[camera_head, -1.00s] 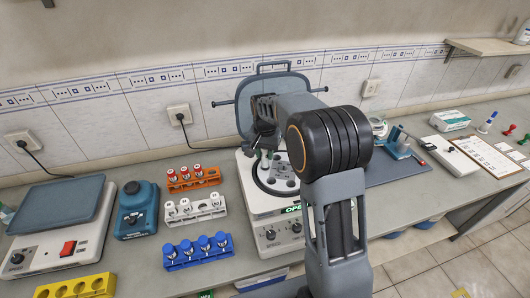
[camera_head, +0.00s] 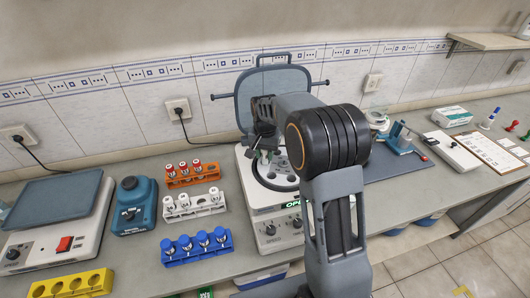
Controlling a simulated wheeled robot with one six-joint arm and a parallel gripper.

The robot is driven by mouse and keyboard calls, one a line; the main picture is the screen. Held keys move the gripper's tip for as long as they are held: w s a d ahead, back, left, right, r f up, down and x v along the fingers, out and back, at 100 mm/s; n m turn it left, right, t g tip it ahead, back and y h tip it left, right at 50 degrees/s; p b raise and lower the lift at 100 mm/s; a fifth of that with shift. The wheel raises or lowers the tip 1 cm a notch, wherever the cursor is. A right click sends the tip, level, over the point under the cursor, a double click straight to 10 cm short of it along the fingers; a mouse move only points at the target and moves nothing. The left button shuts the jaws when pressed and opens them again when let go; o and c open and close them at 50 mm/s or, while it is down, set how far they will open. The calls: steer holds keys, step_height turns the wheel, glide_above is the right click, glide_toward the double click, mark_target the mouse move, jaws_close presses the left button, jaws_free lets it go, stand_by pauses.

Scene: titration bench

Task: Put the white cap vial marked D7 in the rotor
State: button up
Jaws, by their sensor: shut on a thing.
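The rotor (camera_head: 282,182) is a dark ring with holes inside the open centrifuge (camera_head: 270,232). My gripper (camera_head: 263,152) is over the rotor's back left part, pointing down and shut on a small vial. The vial is mostly hidden by the fingers, and its mark cannot be read. I cannot tell whether its lower end is inside a hole. The white rack (camera_head: 195,210) holds a few white cap vials (camera_head: 184,200) and has a gap before its rightmost vial (camera_head: 215,195).
An orange rack (camera_head: 194,180) with red cap vials and a blue rack (camera_head: 198,254) with blue cap vials stand left of the centrifuge. The raised lid (camera_head: 245,100) stands behind the rotor. A teal device (camera_head: 135,205) and a balance (camera_head: 50,235) are further left.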

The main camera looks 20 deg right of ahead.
steer(key=shift+f+b, duration=0.55)
steer(key=shift+f, duration=0.4)
steer(key=o, duration=1)
steer(key=shift+c, duration=0.2)
steer(key=shift+r, duration=0.15)
steer(key=shift+r+p, duration=2.7)
steer(key=shift+r, duration=0.75)
